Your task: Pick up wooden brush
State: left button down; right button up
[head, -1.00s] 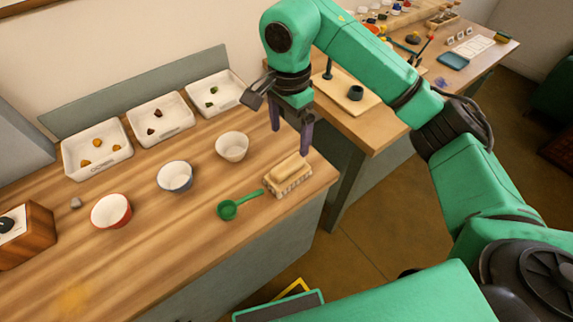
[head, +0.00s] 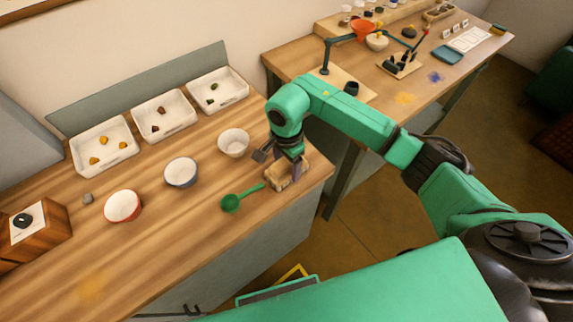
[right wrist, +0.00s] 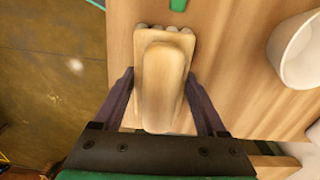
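The wooden brush (head: 292,173) lies on the right end of the wooden table, partly hidden behind my right gripper in the head view. In the right wrist view the brush (right wrist: 163,85) shows a pale rounded wooden handle on a wider block with bumpy bristle tufts at its far end. My right gripper (right wrist: 163,95) points down over the brush, one finger on each side of it. It is open, and the fingers do not look closed on the wood. My right gripper (head: 287,168) is low over the table in the head view. My left gripper does not clearly show.
A green scoop (head: 232,203) lies left of the brush. A white bowl (head: 233,143), a blue-rimmed bowl (head: 181,172) and a red-rimmed bowl (head: 122,206) stand farther left. White trays with pigment lumps line the back. The table's right edge is close to the brush.

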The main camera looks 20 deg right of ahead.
jog(key=c, duration=0.5)
jog(key=shift+r, duration=0.1)
jog(key=shift+c, duration=0.2)
notch_tip(320, 180, up, 9)
jog(key=b, duration=0.3)
jog(key=shift+w+r, duration=0.1)
jog(key=shift+r, duration=0.05)
notch_tip(320, 180, up, 11)
jog(key=shift+p, duration=0.35)
jog(key=shift+f, duration=0.2)
